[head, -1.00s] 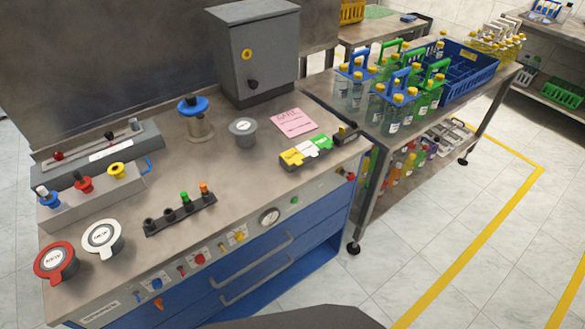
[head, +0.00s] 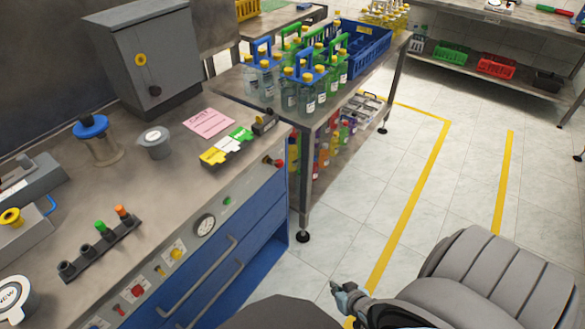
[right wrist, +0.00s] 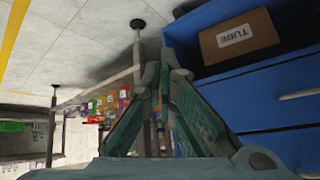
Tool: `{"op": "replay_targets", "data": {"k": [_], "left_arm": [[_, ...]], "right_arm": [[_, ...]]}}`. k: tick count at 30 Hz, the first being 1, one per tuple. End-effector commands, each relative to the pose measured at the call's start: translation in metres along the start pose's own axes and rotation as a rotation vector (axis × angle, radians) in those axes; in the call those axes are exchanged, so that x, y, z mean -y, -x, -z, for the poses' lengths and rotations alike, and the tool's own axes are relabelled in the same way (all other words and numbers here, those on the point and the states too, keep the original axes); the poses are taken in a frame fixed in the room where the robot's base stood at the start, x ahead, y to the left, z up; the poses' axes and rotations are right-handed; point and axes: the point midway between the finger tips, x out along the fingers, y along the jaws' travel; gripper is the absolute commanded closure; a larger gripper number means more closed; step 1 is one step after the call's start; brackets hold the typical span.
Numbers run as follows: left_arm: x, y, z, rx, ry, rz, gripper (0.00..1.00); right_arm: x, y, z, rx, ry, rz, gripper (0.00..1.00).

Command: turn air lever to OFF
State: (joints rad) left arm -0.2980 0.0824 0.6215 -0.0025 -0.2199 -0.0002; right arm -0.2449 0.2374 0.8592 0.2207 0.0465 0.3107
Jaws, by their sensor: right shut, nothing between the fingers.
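A small red-handled part (head: 273,162), perhaps the air lever, sits at the right end of the workbench's front panel. It is too small to read its position or any OFF mark. A round pressure gauge (head: 204,226) is to its left on the same panel. My right gripper (head: 340,288) is low over the floor at the bottom of the head view, in front of the bench and apart from it. In the right wrist view its fingers (right wrist: 160,72) are together and empty. My left gripper is not in view.
The blue cabinet (right wrist: 262,100) under the bench holds a cardboard box (right wrist: 240,42) labelled TUBE. A side table carries bottles in carriers and a blue crate (head: 350,55). A grey box (head: 150,60) stands on the bench.

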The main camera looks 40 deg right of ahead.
Motion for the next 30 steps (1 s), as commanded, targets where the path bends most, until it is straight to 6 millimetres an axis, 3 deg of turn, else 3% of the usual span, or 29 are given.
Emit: {"op": "replay_targets", "data": {"k": [1, 2, 3, 6, 9, 10, 12, 16, 25, 30], "left_arm": [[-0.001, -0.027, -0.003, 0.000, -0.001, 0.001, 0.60], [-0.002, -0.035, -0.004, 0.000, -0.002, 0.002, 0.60], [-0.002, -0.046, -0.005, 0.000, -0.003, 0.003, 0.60], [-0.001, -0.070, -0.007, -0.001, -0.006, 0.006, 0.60], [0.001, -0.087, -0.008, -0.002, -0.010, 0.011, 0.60], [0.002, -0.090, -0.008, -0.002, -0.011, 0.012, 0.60], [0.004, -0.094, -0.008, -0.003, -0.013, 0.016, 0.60], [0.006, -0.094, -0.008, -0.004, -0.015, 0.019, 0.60], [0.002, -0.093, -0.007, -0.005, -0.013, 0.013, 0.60], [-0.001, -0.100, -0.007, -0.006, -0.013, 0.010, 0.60]], "right_arm": [[-0.001, -0.024, 0.047, -0.148, -0.094, 0.043, 1.00], [0.000, -0.028, 0.083, -0.245, -0.166, 0.082, 1.00], [0.002, -0.028, 0.130, -0.371, -0.263, 0.145, 1.00], [0.010, -0.006, 0.233, -0.640, -0.479, 0.344, 1.00], [0.017, 0.031, 0.303, -0.821, -0.637, 0.552, 1.00], [0.018, 0.041, 0.318, -0.857, -0.672, 0.604, 1.00], [0.021, 0.060, 0.340, -0.911, -0.729, 0.696, 1.00], [0.023, 0.075, 0.355, -0.942, -0.767, 0.757, 1.00], [0.024, 0.074, 0.357, -0.940, -0.765, 0.753, 1.00], [0.028, 0.066, 0.372, -0.941, -0.764, 0.753, 1.00]]}}
